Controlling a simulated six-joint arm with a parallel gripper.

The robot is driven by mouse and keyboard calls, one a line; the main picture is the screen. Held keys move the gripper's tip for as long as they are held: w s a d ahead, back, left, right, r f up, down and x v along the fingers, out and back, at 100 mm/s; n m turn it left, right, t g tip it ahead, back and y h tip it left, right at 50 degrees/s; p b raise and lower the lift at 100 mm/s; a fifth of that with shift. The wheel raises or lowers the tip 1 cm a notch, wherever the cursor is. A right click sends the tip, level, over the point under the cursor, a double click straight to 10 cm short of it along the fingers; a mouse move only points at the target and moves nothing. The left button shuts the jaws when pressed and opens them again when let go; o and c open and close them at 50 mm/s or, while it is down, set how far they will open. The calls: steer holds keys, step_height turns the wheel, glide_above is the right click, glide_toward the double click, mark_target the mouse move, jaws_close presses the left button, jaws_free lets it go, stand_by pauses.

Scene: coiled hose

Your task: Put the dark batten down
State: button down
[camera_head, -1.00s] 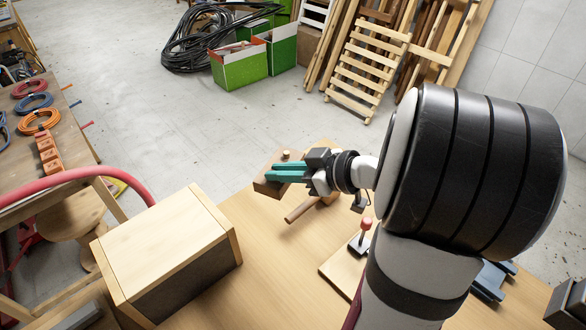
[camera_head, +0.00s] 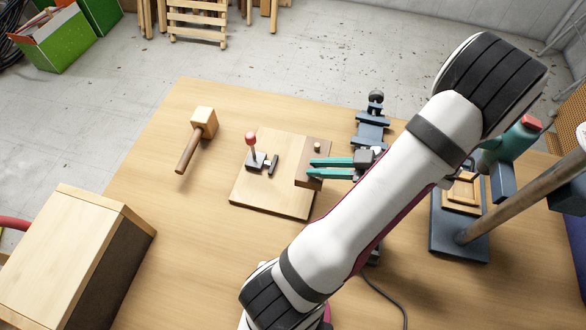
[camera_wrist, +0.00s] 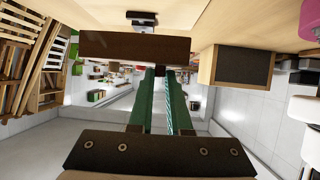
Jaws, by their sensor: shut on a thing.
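My gripper (camera_head: 315,168), with teal fingers, is shut on the batten. In the head view the batten overlaps the right part of a pale wooden board (camera_head: 266,205) that carries a red-knobbed toggle clamp (camera_head: 254,152). I cannot tell whether the batten touches the board.
A wooden mallet (camera_head: 198,130) lies left of the board. A large wooden box (camera_head: 75,250) stands at the lower left. A dark vise-like tool (camera_head: 371,130) is behind my gripper. A dark-based stand (camera_head: 458,240) is at right. The tabletop between box and board is clear.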

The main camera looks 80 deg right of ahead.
steer(key=w+f, duration=0.1)
steer(key=w, duration=0.1)
steer(key=w+d+f, duration=0.1)
steer(key=w, duration=0.1)
steer(key=w+d+f, duration=0.1)
steer(key=w, duration=0.1)
steer(key=shift+f, duration=0.3)
step_height(320, 180, down, 4)
steer(key=shift+w+d+f, duration=0.1)
steer(key=shift+f, duration=0.05)
steer(key=shift+f, duration=0.1)
steer(key=c, duration=0.9)
jaws_free()
steer(key=shift+o, duration=0.2)
steer(key=shift+r, duration=0.2)
steer(key=v, duration=1.2)
